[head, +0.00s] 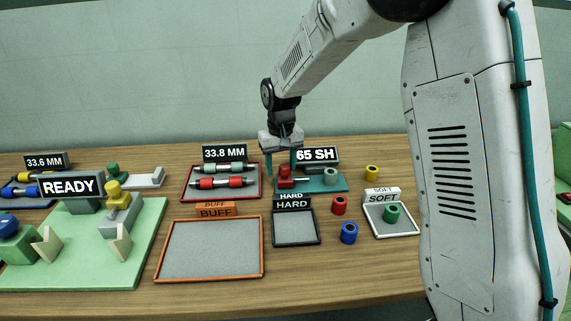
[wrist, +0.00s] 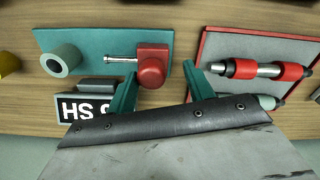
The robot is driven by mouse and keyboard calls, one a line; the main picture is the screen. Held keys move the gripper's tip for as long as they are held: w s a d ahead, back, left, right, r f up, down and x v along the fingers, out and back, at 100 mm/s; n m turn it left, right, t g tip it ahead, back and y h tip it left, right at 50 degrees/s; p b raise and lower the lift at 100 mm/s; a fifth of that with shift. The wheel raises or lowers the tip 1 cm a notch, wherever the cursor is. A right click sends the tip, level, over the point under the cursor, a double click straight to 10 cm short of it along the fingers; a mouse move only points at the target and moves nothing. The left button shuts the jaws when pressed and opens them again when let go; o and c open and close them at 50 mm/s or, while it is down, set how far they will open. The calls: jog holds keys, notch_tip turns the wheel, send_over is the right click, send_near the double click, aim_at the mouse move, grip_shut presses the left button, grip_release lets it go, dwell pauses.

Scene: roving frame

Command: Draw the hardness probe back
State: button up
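The hardness tester has a teal base (wrist: 98,40) with a red probe block (wrist: 152,64) and a thin metal rod (wrist: 122,59). The rod points toward a pale green ring (wrist: 61,60) on the same base, with a gap between them. In the head view the red block (head: 285,178) stands left of the ring (head: 330,176), near a sign reading 65 SH (head: 317,155). My gripper (head: 281,162) is open and points down over the red block's end of the tester. In the wrist view its teal fingers (wrist: 161,78) lie either side of the block; I see no grip on it.
A red-rimmed tray (head: 183,188) with rollers lies close left of the tester. An orange BUFF tray (head: 158,262), a black HARD tray (head: 298,241) and a SOFT tray (head: 392,235) with a green ring stand in front. Red (head: 339,205), blue (head: 349,233) and yellow (head: 372,173) rings stand loose.

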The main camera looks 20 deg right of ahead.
aim_at(282, 166)
jog(key=shift+d, duration=0.3)
jog(key=shift+r, duration=0.3)
notch_tip(282, 166, up, 7)
jog(key=shift+a+r, duration=0.1)
dwell(0.6)
jog(key=s+d+r, duration=0.2)
jog(key=s, duration=1)
jog(key=s+d+r+t, duration=0.1)
jog(key=s+d+r, duration=0.2)
jog(key=s, duration=0.9)
jog(key=s+d+r, duration=0.2)
jog(key=s+d, duration=0.1)
jog(key=s, duration=1)
jog(key=shift+r+m, duration=0.2)
jog(key=shift+m, duration=0.2)
